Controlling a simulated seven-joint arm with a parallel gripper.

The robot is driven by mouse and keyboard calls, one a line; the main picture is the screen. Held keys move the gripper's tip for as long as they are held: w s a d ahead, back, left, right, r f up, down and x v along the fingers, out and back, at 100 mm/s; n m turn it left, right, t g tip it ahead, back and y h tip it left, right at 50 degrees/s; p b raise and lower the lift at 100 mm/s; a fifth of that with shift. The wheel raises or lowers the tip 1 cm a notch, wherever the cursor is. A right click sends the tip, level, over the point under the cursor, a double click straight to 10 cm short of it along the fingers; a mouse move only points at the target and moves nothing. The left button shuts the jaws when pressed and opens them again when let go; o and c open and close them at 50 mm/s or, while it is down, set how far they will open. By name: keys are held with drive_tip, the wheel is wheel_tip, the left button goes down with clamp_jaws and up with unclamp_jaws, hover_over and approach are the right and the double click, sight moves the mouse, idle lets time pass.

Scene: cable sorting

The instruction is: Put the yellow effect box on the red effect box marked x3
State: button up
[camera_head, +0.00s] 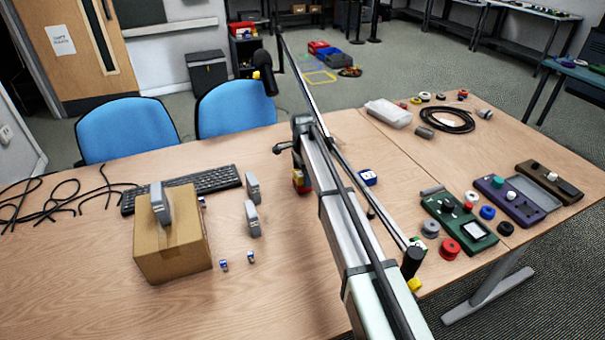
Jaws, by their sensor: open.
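A small red and yellow item (300,183) stands on the table, left of the long grey beam that crosses the picture. The beam partly hides it. I cannot tell whether it is one box or a yellow one and a red one together, and no x3 mark is readable. A small blue box with a white top (368,177) sits right of the beam. I cannot make out my gripper's fingers anywhere in the head view.
A cardboard box (172,255) with a grey piece on top, a keyboard (212,180) and black cables (60,192) occupy the left. A green device (459,222), a purple device (508,205) and several knobs crowd the right. The front left table is clear.

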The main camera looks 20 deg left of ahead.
sight(302, 172)
wheel_tip(302, 172, up, 12)
drive_tip(key=shift+r, duration=0.15)
idle(0.6)
idle(0.3)
